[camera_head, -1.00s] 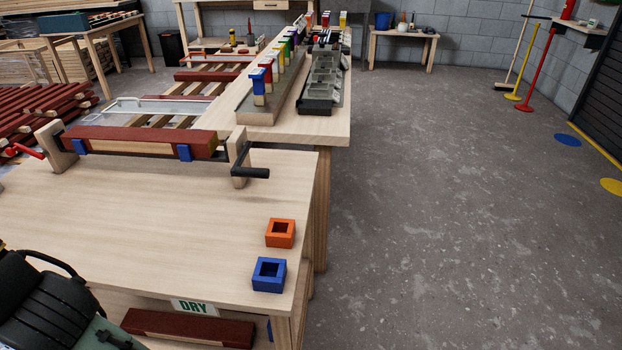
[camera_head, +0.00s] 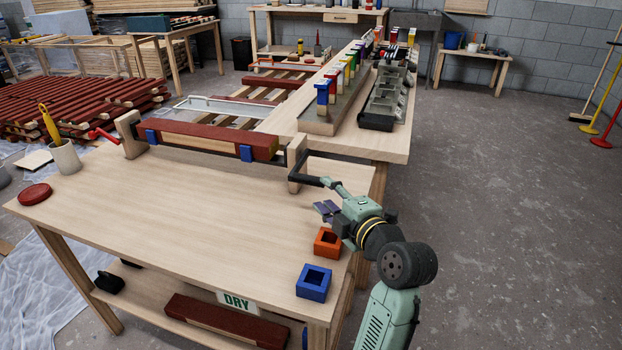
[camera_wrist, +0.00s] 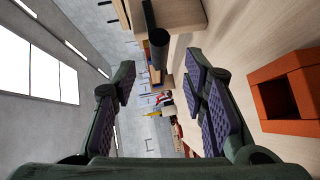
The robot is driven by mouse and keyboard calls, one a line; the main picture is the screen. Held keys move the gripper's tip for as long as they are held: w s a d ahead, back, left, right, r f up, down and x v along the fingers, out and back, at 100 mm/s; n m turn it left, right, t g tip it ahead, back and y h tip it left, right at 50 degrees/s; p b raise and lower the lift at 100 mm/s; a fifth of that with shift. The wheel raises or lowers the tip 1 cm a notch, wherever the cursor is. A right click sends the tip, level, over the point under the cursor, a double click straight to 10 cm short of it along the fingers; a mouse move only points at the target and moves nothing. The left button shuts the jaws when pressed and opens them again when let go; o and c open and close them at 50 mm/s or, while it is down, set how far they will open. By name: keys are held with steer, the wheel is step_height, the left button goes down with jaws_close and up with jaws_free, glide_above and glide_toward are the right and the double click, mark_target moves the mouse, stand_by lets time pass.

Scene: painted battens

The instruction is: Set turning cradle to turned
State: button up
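The turning cradle (camera_head: 297,160) stands along the back edge of the near table, with a wooden post at each end. It holds a batten (camera_head: 209,138) with a dark red top and a bare wood strip on its front face, between blue clamps (camera_head: 246,153). A black crank handle (camera_head: 308,181) sticks out at the right post, and a red handle sits at the left one. My gripper (camera_head: 327,210) is open just in front of the crank. In the wrist view the crank grip (camera_wrist: 159,47) lies ahead between the open fingers (camera_wrist: 163,85), apparently not touched.
An orange square socket (camera_head: 327,242) and a blue one (camera_head: 313,282) stand at the table's right front, close below my arm. A cup with a yellow tool (camera_head: 65,156) and a red lid (camera_head: 35,194) are at the left. A long bench with coloured blocks extends behind.

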mark_target(314, 183)
steer(key=p+x, duration=0.2)
steer(key=x, duration=0.6)
steer(key=shift+w, duration=0.1)
jaws_close()
stand_by(0.6)
